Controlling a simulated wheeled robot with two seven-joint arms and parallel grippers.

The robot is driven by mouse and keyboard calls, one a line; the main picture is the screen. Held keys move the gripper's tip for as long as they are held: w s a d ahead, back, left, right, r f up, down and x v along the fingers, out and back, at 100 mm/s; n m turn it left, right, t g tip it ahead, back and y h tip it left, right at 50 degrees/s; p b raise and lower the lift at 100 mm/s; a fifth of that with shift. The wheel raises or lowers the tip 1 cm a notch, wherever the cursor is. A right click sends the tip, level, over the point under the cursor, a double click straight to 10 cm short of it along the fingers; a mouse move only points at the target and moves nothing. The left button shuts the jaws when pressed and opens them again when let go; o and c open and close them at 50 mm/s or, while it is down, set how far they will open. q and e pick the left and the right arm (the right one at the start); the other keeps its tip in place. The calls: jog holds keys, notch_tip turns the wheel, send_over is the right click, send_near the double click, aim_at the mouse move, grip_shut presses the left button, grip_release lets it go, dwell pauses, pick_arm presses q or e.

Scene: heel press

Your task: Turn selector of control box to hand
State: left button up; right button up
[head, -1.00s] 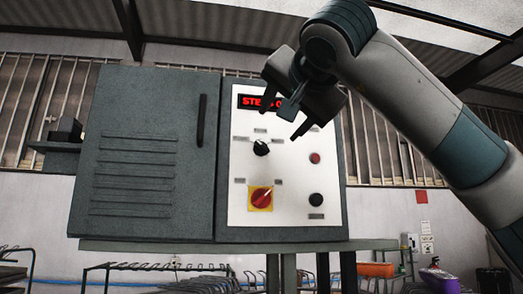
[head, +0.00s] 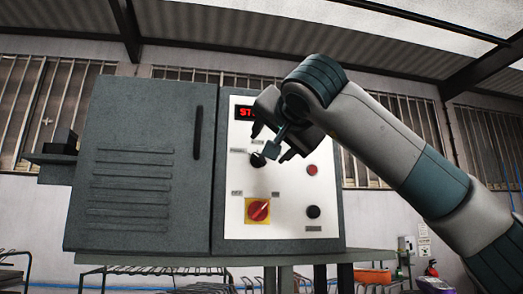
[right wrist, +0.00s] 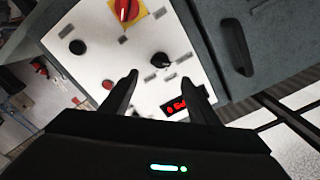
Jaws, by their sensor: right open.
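The grey control box has a white front panel (head: 288,222) with a red-lit display (head: 246,112), partly hidden by my right gripper. The black selector knob (head: 258,160) sits below the display, with small labels around it; it also shows in the right wrist view (right wrist: 160,59). My right gripper (head: 281,154) is in front of the panel, close to the knob on its right. In the right wrist view its two fingers (right wrist: 158,80) are spread and empty. The knob lies beyond the fingertips, between their lines, and looks apart from them. My left gripper is not in view.
A red rotary switch on a yellow plate (head: 258,210) is below the knob. A red button (head: 312,170) and a black button (head: 313,212) are to the right. The closed cabinet door (head: 135,140) with its handle (head: 198,132) is left of the panel.

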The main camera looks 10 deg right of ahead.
aim_at(261, 158)
jog(key=w+p, duration=0.4)
jog(key=w, duration=0.6)
jog(key=shift+w, duration=0.15)
jog(key=c, duration=1.1)
